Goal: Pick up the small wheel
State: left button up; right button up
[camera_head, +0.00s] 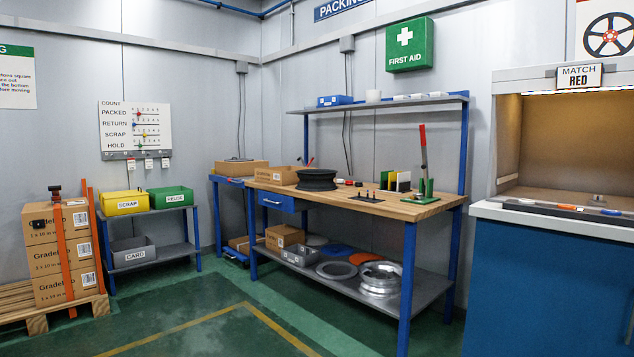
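A black wheel or tyre (317,180) lies flat on the wooden top of the workbench (418,213). Right of it is a dark plate with short upright spindles (366,197), which look empty. On the bench's lower shelf lie a grey ring (336,270), a silver wheel rim (380,279), and blue and orange discs (338,249). From this view I cannot tell which of these is the small wheel. Neither of my grippers is in view.
Coloured upright plates and a green-and-red lever stand (424,165) are at the bench's right. Open cartons (275,174) are at its left. A blue cabinet (560,280) stands at right, a pallet of boxes (60,255) at far left. The green floor in front is clear.

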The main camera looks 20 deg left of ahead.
aim_at(310, 180)
jog(key=i+j+u, duration=0.25)
jog(key=i+u, duration=0.25)
jog(key=i, duration=0.15)
jog(key=i+j+u, duration=0.35)
jog(key=i, duration=0.5)
jog(key=i+l+u, duration=0.1)
jog(key=i+u, duration=0.2)
jog(key=i, duration=0.55)
jog(key=i+l+u, duration=0.2)
jog(key=i+u, duration=0.15)
jog(key=i, duration=0.55)
jog(key=i+z, duration=0.1)
jog(key=i, duration=0.5)
jog(key=i+j+z, duration=0.15)
jog(key=i, duration=0.45)
jog(key=i+j+z, duration=0.1)
jog(key=i, duration=0.45)
jog(key=j, duration=0.1)
